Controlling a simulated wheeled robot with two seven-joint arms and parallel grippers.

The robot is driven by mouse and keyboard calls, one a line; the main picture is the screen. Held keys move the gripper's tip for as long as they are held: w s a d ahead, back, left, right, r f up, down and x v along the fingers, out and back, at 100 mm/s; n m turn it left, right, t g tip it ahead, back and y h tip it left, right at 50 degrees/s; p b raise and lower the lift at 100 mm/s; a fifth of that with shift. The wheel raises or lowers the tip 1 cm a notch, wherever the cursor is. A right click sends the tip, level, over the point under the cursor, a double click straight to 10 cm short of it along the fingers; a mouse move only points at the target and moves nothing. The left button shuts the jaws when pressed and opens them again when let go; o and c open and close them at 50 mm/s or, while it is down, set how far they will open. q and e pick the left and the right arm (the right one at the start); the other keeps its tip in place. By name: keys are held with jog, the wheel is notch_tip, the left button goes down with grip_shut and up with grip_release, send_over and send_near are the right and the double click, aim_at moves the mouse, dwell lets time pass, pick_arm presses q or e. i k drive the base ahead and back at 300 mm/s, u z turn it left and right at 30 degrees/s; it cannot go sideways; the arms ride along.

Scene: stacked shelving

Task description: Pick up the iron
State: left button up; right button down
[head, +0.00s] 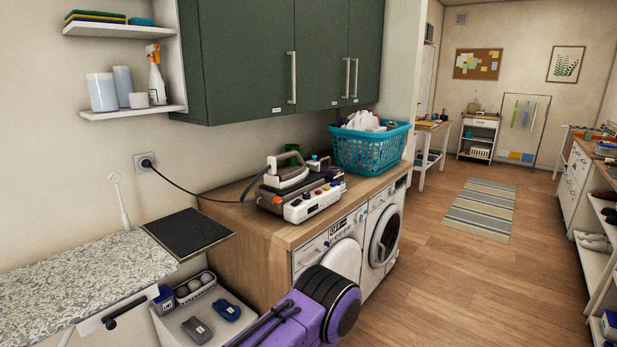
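The iron (288,172) has a pale body and a dark handle. It appears to rest on top of a white and dark ironing station (311,204) with coloured knobs. The station stands on the wooden counter (262,230) above the washing machines. A black cord (187,189) runs from the wall socket (146,162) toward the station. No gripper shows at the iron, and neither my left nor my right gripper is in view.
A teal laundry basket (368,150) stands right behind the station. Green cabinets (270,60) hang above the counter. A patterned ironing surface (85,275) and a dark pad (188,232) lie to the left.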

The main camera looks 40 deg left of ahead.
aim_at(280, 179)
jog(key=z, duration=0.1)
jog(key=i, duration=0.95)
jog(key=u, duration=0.5)
jog(key=i, duration=0.75)
jog(key=u, duration=0.8)
